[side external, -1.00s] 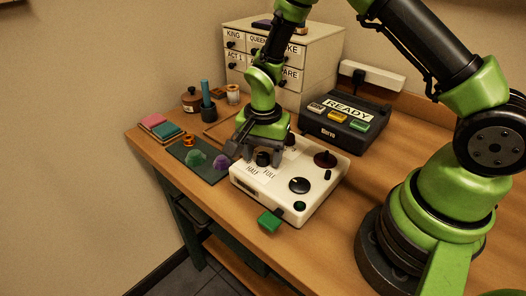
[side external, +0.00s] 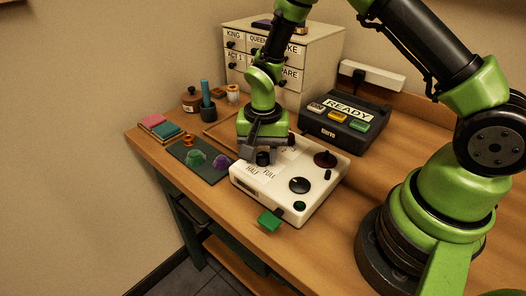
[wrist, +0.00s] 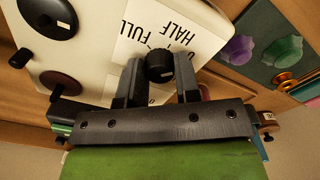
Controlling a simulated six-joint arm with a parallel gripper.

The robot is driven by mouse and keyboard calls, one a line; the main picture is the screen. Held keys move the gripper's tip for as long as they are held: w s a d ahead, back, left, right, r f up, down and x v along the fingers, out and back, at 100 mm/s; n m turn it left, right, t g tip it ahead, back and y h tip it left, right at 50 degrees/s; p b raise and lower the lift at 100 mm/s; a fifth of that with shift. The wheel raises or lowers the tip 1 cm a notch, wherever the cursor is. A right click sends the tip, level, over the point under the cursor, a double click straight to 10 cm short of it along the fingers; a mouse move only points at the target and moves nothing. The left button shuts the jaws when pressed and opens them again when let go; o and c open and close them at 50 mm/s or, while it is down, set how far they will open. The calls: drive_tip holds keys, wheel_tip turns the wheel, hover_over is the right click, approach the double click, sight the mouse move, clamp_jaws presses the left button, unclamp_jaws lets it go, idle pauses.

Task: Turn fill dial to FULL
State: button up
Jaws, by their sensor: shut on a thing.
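The fill dial (side external: 263,159) is a small black knob on the left part of a white control box (side external: 285,209). Printed FULL and HALF labels lie beside it. My gripper (side external: 262,153) points down over the box, with its jaws shut on the dial. In the wrist view the dial (wrist: 160,66) sits between the two grey fingers of my gripper (wrist: 158,75). The FULL label (wrist: 137,25) and the HALF label (wrist: 180,37) are readable there; another label is partly hidden by a finger. I cannot make out where the dial points.
The box also carries a large black knob (side external: 300,185) and a dark red disc (side external: 325,158). A green block (side external: 269,220) is at its front. A dark READY console (side external: 345,124) stands behind, drawers (side external: 312,65) at the back. A green mat (side external: 205,170) with green and purple pieces lies left.

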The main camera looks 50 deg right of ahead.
sight(263, 155)
drive_tip(key=n, duration=0.5)
drive_tip(key=shift+n, duration=0.3)
drive_tip(key=n, duration=1)
drive_tip(key=shift+n, duration=2.5)
drive_tip(key=o, duration=0.9)
wheel_tip(263, 155, up, 10)
